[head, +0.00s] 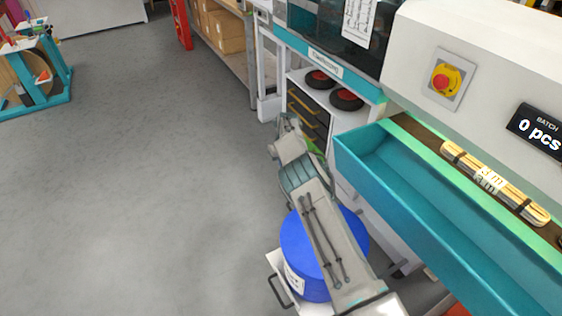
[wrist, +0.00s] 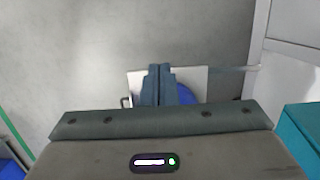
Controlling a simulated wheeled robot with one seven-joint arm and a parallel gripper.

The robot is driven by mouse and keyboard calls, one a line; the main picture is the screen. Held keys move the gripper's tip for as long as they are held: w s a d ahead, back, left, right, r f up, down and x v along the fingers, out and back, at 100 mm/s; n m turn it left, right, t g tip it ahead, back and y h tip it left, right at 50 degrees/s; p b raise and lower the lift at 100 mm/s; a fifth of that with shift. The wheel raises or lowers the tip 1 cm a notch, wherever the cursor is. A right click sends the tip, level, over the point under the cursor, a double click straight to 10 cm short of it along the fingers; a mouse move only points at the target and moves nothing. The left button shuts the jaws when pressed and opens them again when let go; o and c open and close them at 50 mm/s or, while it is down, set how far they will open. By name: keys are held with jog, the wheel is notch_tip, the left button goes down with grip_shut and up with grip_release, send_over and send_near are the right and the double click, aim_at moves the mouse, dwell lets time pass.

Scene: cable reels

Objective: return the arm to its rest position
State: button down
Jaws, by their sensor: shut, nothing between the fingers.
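My gripper (wrist: 159,70) shows in the wrist view with its two dark fingers together and nothing between them. Below the fingers are a white surface (wrist: 196,75) and part of a blue round thing (wrist: 186,99). In the head view my arm reaches over a blue drum (head: 298,252) on a white cart (head: 277,262) with a dark handle. My arm hides part of the drum. My gripper's fingers cannot be made out in the head view.
A teal trough (head: 420,215) runs along the machine on the right, close beside my arm. A bundled cable (head: 495,183) lies on the belt above it. A red stop button (head: 443,82) is on the machine. A teal reel stand (head: 62,72) is far left. The grey floor at left is clear.

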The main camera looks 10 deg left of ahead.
jog(key=shift+w+a+r, duration=0.15)
